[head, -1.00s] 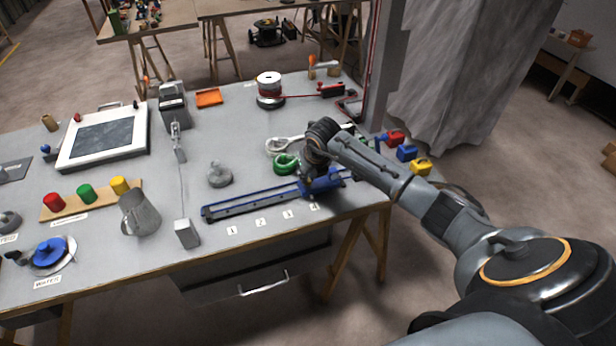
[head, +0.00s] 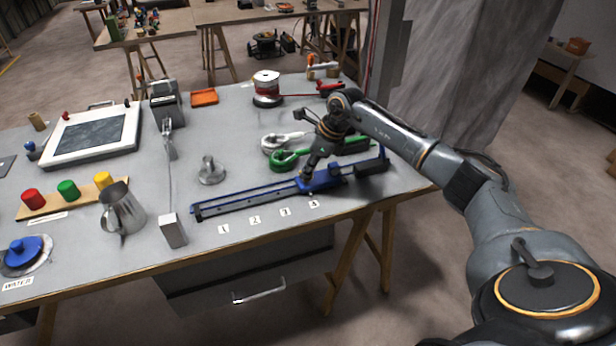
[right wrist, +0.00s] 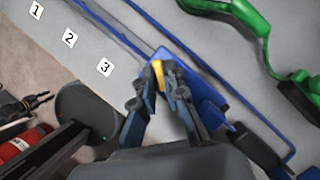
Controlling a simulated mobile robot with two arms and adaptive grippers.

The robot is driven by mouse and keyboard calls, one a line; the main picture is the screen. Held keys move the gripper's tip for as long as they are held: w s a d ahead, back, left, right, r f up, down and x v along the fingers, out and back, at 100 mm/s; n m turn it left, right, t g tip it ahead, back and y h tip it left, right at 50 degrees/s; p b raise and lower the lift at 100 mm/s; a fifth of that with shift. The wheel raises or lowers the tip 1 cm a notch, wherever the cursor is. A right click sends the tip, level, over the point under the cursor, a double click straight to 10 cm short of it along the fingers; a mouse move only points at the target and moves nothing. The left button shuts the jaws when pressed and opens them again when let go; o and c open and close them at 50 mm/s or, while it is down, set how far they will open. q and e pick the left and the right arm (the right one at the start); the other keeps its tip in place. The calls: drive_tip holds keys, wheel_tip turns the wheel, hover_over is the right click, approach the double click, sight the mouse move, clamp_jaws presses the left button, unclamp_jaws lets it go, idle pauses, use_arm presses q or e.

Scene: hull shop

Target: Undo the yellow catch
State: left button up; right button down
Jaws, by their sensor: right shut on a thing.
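The yellow catch (right wrist: 158,75) shows in the right wrist view, on the blue carriage (right wrist: 187,72) of the rail. My right gripper (right wrist: 157,90) is shut on it, with a finger on each side. In the head view my right gripper (head: 308,176) reaches down to the left part of the blue carriage (head: 325,180), and the catch is hidden or too small to make out there. The carriage sits on the long blue rail (head: 240,202), near the label 4 (head: 314,204). My left gripper is not in view.
A grey knobbed piece (head: 211,172) and a metal jug (head: 122,208) stand to the left. Number labels line the front of the rail. The table's front edge is close by.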

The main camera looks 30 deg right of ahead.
drive_tip(key=n+b, duration=0.1)
drive_tip(key=n+g+y+b, duration=0.1)
drive_tip(key=n, duration=0.1)
drive_tip(key=shift+w+d+f+n, duration=0.1)
drive_tip(key=shift+w+n, duration=0.05)
drive_tip(key=shift+n, duration=0.15)
drive_tip(key=shift+n+g+b, duration=0.6)
drive_tip(key=shift+n+b, duration=0.5)
drive_tip(key=shift+n, duration=0.6)
drive_tip(key=c, duration=1.4)
unclamp_jaws()
drive_tip(key=shift+d+r, duration=0.1)
drive_tip(key=shift+r, duration=0.15)
drive_tip(key=v, duration=1.1)
drive_tip(key=shift+d+r, duration=0.25)
drive_tip(key=shift+d, duration=0.05)
